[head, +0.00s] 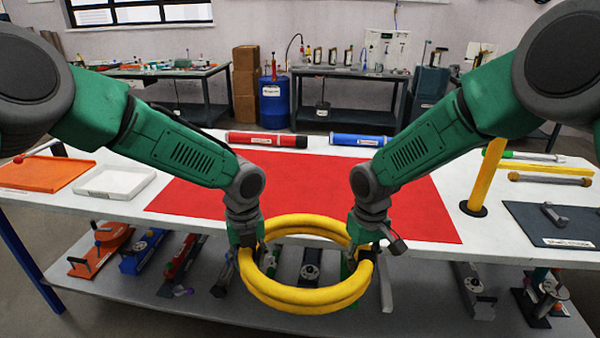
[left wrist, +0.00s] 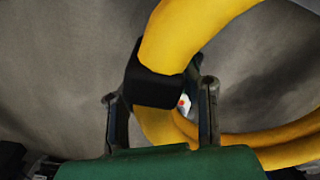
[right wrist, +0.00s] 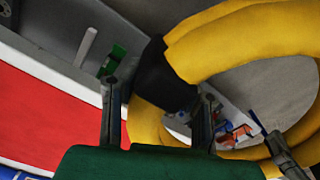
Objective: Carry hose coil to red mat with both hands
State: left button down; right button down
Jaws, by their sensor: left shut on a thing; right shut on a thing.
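The yellow hose coil (head: 306,298) hangs in front of the table's near edge in the head view. My left gripper (head: 243,258) is shut on the coil's left side, and my right gripper (head: 366,258) is shut on its right side. In the left wrist view, the coil (left wrist: 200,32) passes between the fingers at a black band (left wrist: 152,88). In the right wrist view, the coil (right wrist: 235,45) also runs between the fingers beside a dark band (right wrist: 165,85). The red mat (head: 310,185) lies flat on the white table, beyond the coil.
A red tube (head: 265,139) and a blue tube (head: 360,140) lie behind the mat. An orange tray (head: 40,174) and a white tray (head: 115,181) sit at left. A yellow post (head: 487,172) and dark tray (head: 556,224) stand at right. The mat's visible surface is clear.

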aim_at(302, 182)
jog(key=i, duration=1.35)
